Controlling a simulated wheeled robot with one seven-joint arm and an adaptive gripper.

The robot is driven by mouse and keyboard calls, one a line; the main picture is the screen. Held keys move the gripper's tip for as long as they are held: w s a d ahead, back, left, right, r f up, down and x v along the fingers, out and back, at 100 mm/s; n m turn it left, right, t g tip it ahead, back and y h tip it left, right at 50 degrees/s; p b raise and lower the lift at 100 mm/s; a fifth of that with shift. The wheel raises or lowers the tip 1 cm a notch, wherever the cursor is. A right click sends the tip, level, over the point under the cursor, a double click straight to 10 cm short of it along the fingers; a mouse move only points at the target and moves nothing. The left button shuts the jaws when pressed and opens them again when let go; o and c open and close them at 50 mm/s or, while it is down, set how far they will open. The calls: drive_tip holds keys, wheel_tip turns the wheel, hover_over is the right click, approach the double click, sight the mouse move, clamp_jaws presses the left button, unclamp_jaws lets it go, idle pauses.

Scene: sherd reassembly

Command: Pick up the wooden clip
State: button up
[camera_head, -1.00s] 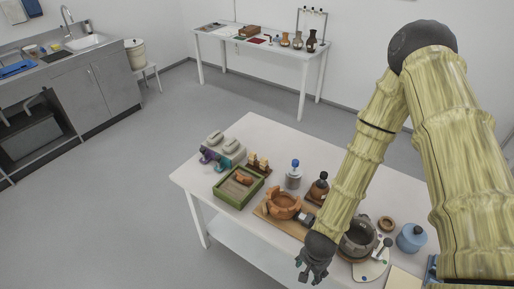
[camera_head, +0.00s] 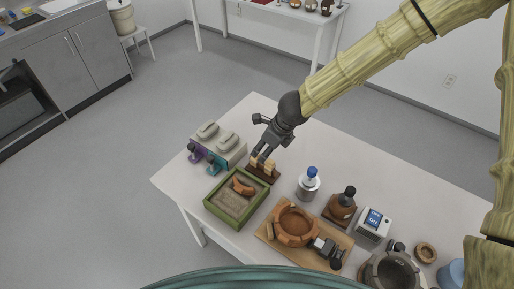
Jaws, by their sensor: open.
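Small light-wood clips (camera_head: 269,168) stand on a dark wooden holder (camera_head: 262,175) near the far left part of the table, just behind the green tray. My gripper (camera_head: 261,159) is open and points down at the clips from just above and behind them. Its fingertips overlap the tops of the clips in the picture, so I cannot tell whether they touch or surround one. Part of the clips is hidden behind the fingers.
A green sand tray (camera_head: 209,206) holds an orange sherd (camera_head: 243,186). Purple (camera_head: 193,153) and teal (camera_head: 213,166) clamps stand left, beside grey blocks (camera_head: 229,143). A blue-capped bottle (camera_head: 308,184) and an orange pot (camera_head: 294,226) stand right. The back table area is bare.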

sight(256, 159)
drive_tip(key=shift+w+a+f, duration=0.55)
drive_tip(key=shift+w+f, duration=0.1)
drive_tip(key=shift+w, duration=0.1)
drive_tip(key=x, duration=0.3)
drive_tip(key=shift+f, duration=0.45)
drive_tip(key=shift+a+f, duration=0.15)
drive_tip(key=shift+f, duration=0.15)
drive_tip(key=shift+w+a+f+p, duration=0.2)
drive_tip(key=shift+w+f, duration=0.1)
drive_tip(key=shift+f, duration=0.25)
drive_tip(key=shift+w+a+f+p, duration=0.15)
drive_tip(key=shift+w+f, duration=0.15)
drive_tip(key=shift+f, duration=0.25)
drive_tip(key=shift+w+a+f, duration=0.1)
drive_tip(key=shift+a+f, duration=0.05)
drive_tip(key=shift+f, duration=0.45)
